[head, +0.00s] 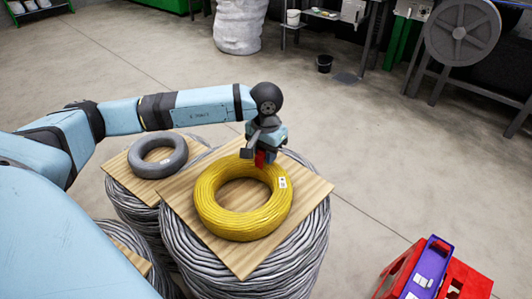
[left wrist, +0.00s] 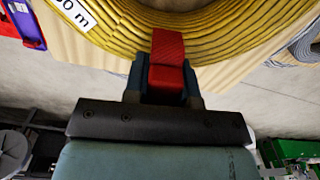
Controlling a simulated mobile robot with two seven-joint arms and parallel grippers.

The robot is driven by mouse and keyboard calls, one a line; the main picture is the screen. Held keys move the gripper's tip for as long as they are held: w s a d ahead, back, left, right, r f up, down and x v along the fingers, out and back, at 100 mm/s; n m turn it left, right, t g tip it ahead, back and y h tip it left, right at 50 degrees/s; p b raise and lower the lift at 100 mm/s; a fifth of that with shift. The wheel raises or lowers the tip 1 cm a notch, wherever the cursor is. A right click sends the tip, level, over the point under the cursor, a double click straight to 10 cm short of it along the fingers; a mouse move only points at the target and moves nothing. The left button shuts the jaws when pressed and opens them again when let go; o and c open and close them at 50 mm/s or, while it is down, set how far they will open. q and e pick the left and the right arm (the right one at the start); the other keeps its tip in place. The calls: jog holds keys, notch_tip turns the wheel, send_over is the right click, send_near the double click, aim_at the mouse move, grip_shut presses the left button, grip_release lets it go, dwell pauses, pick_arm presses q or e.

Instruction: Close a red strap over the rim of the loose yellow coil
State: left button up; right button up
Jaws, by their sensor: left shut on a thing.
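The yellow coil (head: 212,205) lies flat on a square wooden board (head: 243,262) in the middle of the head view. Its rim arches across the top of the left wrist view (left wrist: 210,45), with a white label (left wrist: 72,12) on it. My left gripper (head: 262,156) is over the coil's far rim and is shut on a red strap (left wrist: 167,62). The strap's upper end lies against the coil's rim in the left wrist view. I cannot tell whether the strap goes round the rim, as its far side is hidden. My right gripper is not in view.
The board rests on a large drum of grey cable (head: 190,262). A grey coil (head: 158,157) lies on another board to the left. A red crate (head: 462,283) with a purple case (head: 427,270) stands at lower right. The floor between is clear.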

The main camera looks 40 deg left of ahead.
pick_arm(q)
jog(key=shift+f, duration=0.2)
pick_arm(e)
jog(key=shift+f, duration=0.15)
pick_arm(q)
jog(key=shift+f+b, duration=0.4)
jog(key=shift+b, duration=0.2)
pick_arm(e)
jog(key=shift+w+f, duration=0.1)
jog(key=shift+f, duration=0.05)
pick_arm(q)
jog(key=shift+r, duration=0.35)
jog(key=shift+r, duration=0.3)
jog(key=shift+f, duration=0.1)
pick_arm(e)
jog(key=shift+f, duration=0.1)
pick_arm(q)
jog(key=shift+f+b, duration=0.25)
jog(key=shift+b, duration=0.15)
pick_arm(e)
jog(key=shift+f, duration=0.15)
pick_arm(q)
jog(key=shift+f+b, duration=0.4)
jog(key=shift+r, duration=0.75)
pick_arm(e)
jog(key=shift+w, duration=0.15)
